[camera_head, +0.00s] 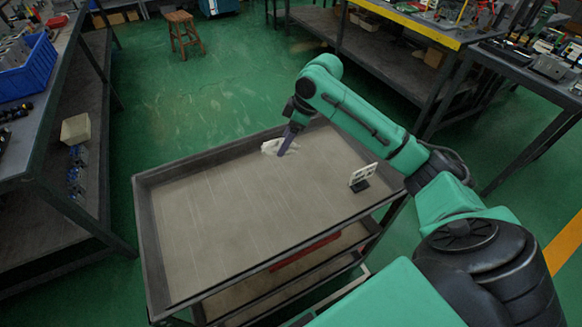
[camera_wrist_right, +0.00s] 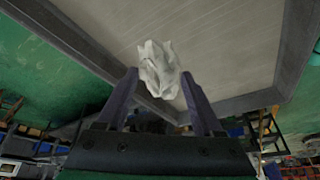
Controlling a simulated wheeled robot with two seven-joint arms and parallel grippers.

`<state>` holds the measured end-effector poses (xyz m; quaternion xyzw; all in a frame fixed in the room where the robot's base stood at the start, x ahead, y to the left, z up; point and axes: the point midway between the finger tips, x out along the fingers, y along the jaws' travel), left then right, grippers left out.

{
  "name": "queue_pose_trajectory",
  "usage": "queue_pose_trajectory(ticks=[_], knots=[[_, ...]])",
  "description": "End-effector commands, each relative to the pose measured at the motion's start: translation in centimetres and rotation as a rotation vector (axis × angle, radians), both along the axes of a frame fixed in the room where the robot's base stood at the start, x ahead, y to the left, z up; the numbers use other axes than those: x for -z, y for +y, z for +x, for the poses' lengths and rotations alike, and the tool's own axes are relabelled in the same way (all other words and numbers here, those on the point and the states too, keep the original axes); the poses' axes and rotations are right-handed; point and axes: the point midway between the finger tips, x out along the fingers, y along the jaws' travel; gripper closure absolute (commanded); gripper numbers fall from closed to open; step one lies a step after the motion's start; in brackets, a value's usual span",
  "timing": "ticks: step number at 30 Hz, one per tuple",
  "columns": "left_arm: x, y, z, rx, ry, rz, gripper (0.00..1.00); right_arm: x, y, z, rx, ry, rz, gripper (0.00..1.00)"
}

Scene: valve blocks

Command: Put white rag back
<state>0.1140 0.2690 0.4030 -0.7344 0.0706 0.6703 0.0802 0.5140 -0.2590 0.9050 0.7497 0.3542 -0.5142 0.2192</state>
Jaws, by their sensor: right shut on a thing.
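The white rag (camera_head: 273,147) is at the far edge of the cart's top tray (camera_head: 215,205), beside my right gripper (camera_head: 287,140) in the head view. In the right wrist view the crumpled white rag (camera_wrist_right: 161,68) sits between the two fingers of my right gripper (camera_wrist_right: 160,95). The gripper is shut on it. Whether the rag touches the tray surface is hard to tell. My left gripper is not in view.
A small white sign on a black base (camera_head: 362,177) stands on the tray's right side. The rest of the tray is bare, with a raised rim around it. Workbenches stand left and back right; a blue crate (camera_head: 28,68) sits on the left one. A stool (camera_head: 182,32) stands behind.

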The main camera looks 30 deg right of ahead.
Motion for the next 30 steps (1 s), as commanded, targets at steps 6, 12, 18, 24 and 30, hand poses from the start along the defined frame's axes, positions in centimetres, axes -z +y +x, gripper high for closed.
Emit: queue_pose_trajectory(ticks=[6, 12, 18, 24, 30], knots=[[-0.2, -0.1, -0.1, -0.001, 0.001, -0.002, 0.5, 6.8, -0.1, -0.1, 0.003, 0.003, 0.0, 0.76], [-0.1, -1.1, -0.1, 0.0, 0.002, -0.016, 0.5, 9.8, 0.0, 0.0, 0.003, 0.0, 0.0, 0.76], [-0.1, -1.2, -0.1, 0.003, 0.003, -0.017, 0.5, 12.8, -0.1, 0.0, 0.003, -0.002, -0.001, 0.76], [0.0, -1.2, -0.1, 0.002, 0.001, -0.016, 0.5, 12.8, -0.1, 0.0, 0.002, -0.002, -0.001, 0.76], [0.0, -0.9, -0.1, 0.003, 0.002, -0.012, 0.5, 13.0, -0.1, 0.0, 0.002, -0.001, -0.001, 0.02]])
